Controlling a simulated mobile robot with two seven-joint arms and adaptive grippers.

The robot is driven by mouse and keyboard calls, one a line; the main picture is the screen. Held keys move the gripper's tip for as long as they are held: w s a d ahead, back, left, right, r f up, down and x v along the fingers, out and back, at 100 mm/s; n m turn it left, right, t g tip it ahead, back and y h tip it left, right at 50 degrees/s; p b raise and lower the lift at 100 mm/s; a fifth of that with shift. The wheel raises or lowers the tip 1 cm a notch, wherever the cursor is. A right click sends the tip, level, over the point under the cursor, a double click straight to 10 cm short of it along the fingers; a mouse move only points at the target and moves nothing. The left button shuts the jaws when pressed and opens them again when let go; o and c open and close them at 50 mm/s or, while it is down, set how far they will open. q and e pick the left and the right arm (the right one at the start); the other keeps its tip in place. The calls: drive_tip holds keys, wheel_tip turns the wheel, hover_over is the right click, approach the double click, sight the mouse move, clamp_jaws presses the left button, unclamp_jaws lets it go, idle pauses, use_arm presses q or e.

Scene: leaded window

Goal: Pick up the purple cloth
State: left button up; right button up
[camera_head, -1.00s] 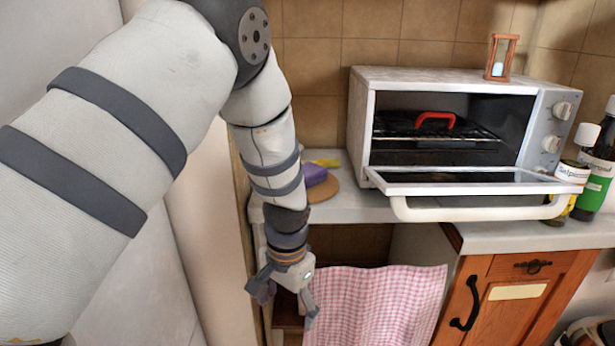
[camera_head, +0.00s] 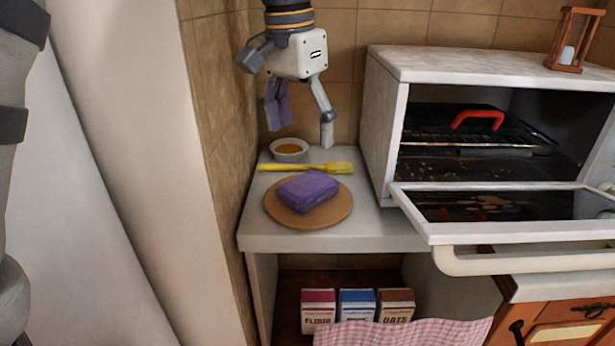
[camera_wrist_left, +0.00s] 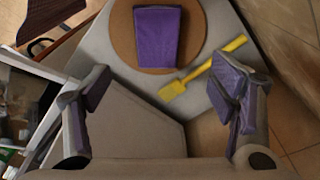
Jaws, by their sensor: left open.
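The purple cloth (camera_head: 307,190) lies folded on a round brown board (camera_head: 338,213) on the counter left of the oven. In the left wrist view the cloth (camera_wrist_left: 157,38) is at the top middle, beyond the fingertips. My left gripper (camera_head: 302,122) hangs pointing down above the back of the counter, behind and above the cloth. Its fingers are spread with purple pads, and nothing is between them. It also shows in the left wrist view (camera_wrist_left: 160,90). The cloth and gripper are apart. My right gripper is not in view.
A yellow brush-like tool (camera_head: 305,168) lies behind the board, and a small white bowl (camera_head: 289,149) stands near the wall. The toaster oven (camera_head: 385,130) stands right with its door (camera_head: 505,205) open. Tiled walls close the left and back. Cartons (camera_head: 357,305) stand below.

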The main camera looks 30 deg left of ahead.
sight(307, 183)
use_arm(q)
drive_tip(key=f, duration=1)
drive_tip(key=shift+w+d+f, duration=0.3)
drive_tip(key=shift+w+f, duration=0.1)
drive_tip(key=c, duration=1.3)
drive_tip(key=shift+o, duration=0.2)
